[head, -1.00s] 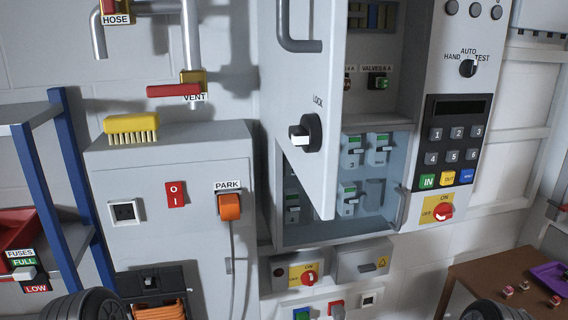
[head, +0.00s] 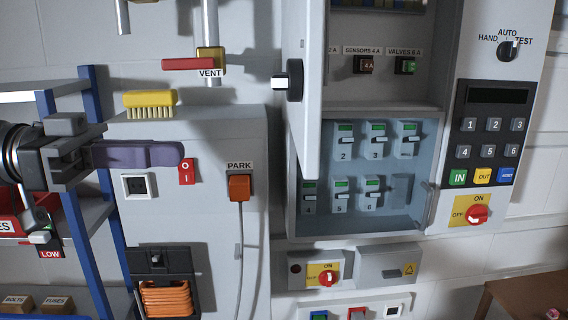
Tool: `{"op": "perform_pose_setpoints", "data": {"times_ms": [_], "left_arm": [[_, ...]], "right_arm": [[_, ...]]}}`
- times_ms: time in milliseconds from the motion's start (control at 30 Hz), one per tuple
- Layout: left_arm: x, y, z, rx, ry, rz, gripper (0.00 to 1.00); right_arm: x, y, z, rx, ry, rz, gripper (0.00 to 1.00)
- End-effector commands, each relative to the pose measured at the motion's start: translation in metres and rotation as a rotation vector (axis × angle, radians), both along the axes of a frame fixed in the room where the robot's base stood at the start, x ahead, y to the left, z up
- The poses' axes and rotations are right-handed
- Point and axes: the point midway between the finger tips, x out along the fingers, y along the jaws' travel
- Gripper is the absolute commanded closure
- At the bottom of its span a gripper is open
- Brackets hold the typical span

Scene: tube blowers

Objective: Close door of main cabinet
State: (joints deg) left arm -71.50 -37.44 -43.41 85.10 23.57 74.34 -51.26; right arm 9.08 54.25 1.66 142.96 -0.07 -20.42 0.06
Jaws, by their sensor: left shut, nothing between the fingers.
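The main cabinet (head: 437,150) is a grey wall box at the upper right, with breakers inside behind a lower clear panel. Its door (head: 309,110) stands open, swung out toward me and seen nearly edge-on at the cabinet's left side. A black lock knob (head: 293,80) with a white grip sticks out from the door's left face. My left gripper (head: 180,153) is at the left, shut and empty, pointing right in front of the grey side cabinet. In the picture it is left of the door and apart from it. My right gripper is not in view.
A grey side cabinet (head: 215,215) carries a yellow brush (head: 150,103), a red switch and an orange PARK plug (head: 239,188) with a hanging cable. A blue-legged shelf (head: 88,250) stands at the left. A red VENT lever (head: 190,64) is above. A brown table (head: 525,298) is lower right.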

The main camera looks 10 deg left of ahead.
Motion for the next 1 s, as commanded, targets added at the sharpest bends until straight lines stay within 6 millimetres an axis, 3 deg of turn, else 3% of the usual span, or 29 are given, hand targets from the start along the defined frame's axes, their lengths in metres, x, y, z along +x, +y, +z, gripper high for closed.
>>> {"op": "perform_pose_setpoints", "data": {"times_ms": [133, 567, 767, 1000], "left_arm": [[-0.012, 0.017, 0.003, -0.034, -0.037, -0.045, 1.00], [-0.010, 0.010, 0.003, -0.030, -0.034, -0.044, 1.00], [-0.006, -0.012, 0.004, -0.029, -0.034, -0.046, 1.00], [0.003, -0.057, 0.005, -0.029, -0.033, -0.047, 1.00]], "right_arm": [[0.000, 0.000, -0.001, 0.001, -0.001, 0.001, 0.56], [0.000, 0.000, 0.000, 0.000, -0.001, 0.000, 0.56], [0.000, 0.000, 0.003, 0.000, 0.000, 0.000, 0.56], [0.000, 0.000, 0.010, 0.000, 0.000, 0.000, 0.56]]}}
